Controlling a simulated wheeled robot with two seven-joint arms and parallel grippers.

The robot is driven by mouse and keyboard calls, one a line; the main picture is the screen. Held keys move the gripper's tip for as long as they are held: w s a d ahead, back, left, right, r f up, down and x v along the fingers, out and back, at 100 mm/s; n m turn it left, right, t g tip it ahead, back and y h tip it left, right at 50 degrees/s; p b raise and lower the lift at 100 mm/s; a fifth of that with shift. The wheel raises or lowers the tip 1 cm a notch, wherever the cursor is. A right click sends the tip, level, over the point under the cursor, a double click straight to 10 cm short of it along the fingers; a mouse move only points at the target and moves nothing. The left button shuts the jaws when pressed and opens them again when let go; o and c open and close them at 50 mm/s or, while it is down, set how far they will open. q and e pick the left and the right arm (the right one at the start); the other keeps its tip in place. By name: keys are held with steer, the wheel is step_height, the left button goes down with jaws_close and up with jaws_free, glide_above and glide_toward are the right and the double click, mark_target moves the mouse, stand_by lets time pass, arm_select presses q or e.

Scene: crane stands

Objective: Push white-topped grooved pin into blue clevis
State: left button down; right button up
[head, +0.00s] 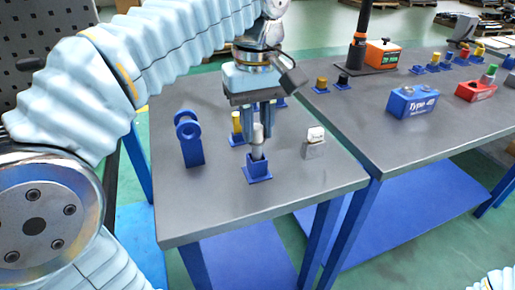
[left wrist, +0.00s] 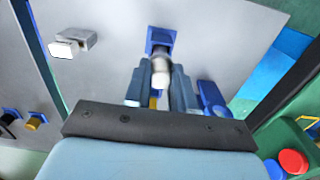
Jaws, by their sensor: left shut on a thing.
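My left gripper (head: 259,124) is shut on an upright grey pin (head: 257,146) with a white top. In the left wrist view my gripper (left wrist: 160,88) has one finger on each side of the white-topped pin (left wrist: 161,71). The pin's lower end is at the mouth of a small blue holder (head: 259,171), and I cannot tell how deep it sits. The holder also shows in the left wrist view (left wrist: 160,35). The blue clevis (head: 191,151), with two round eyes, stands on the table to the left. My right gripper is not in view.
A grey block with a white top (head: 314,147) stands right of the holder. A yellow-topped pin (head: 237,121) in a blue holder is close behind my gripper. A second table (head: 385,130) carries a blue "Type 40" block (head: 412,101). The front table corner is clear.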

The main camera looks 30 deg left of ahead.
arm_select(q)
steer(key=shift+r+p, duration=0.65)
steer(key=shift+r, duration=2.65)
